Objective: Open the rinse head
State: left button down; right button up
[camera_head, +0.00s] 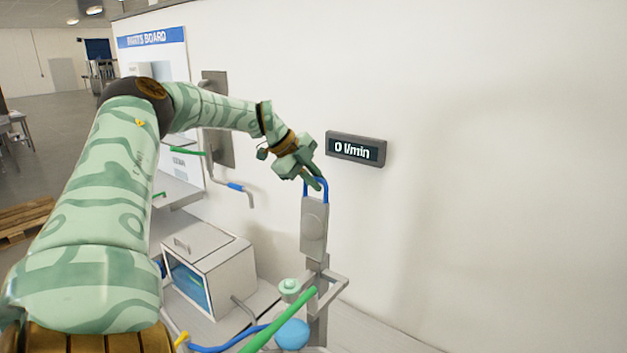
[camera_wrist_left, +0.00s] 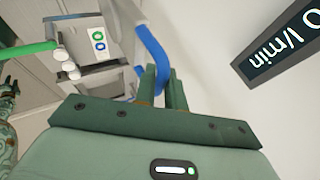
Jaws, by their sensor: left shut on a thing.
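The rinse head (camera_head: 314,228) is a grey upright block on a grey post, with a blue looped handle (camera_head: 306,190) at its top. My left gripper (camera_head: 318,184) comes down from the upper left and is shut on the blue handle. In the left wrist view the blue handle (camera_wrist_left: 152,50) runs between the two green fingers of the gripper (camera_wrist_left: 163,85). A wall display (camera_head: 356,149) to the right of the gripper reads 0 l/min. It also shows in the left wrist view (camera_wrist_left: 285,45). My right gripper is not in view.
A grey box with a window (camera_head: 215,265) stands below left of the rinse head. A green bar (camera_head: 280,320), a blue hose (camera_head: 225,346) and a light-blue ball (camera_head: 292,333) are near the post's foot. The wall to the right is bare.

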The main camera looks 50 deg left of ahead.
pick_arm(q)
jog(key=shift+s+f, duration=0.2)
jog(key=shift+f, duration=0.2)
jog(key=c, duration=1.5)
grip_release()
jog(key=shift+w+r, duration=0.15)
jog(key=shift+w, duration=0.1)
jog(key=b+v, duration=0.1)
jog(key=v, duration=1.5)
jog(key=shift+s+b, duration=0.1)
jog(key=shift+b, duration=0.3)
